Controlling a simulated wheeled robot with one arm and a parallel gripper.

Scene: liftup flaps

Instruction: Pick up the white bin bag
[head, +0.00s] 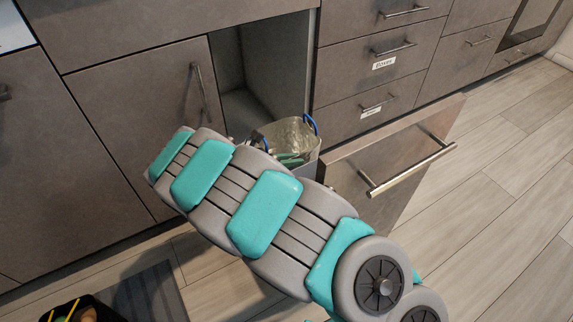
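A pale, see-through bin bag (291,136) lines a bin inside the pulled-out cabinet drawer, in the middle of the head view. Something green shows low inside the bag. My arm stretches across the picture, and its far end reaches the left side of the bin. Of my gripper (259,143) only a small dark part shows beside the bag's left rim. Its fingers are mostly hidden behind my arm, so I cannot tell if they touch the bag or a loop.
The open drawer front (392,165) with a bar handle (410,170) stands right of the bin. Closed grey cabinets and labelled drawers (378,66) line the back. A dark container (80,309) with things in it is at the lower left. The wooden floor (515,200) at right is clear.

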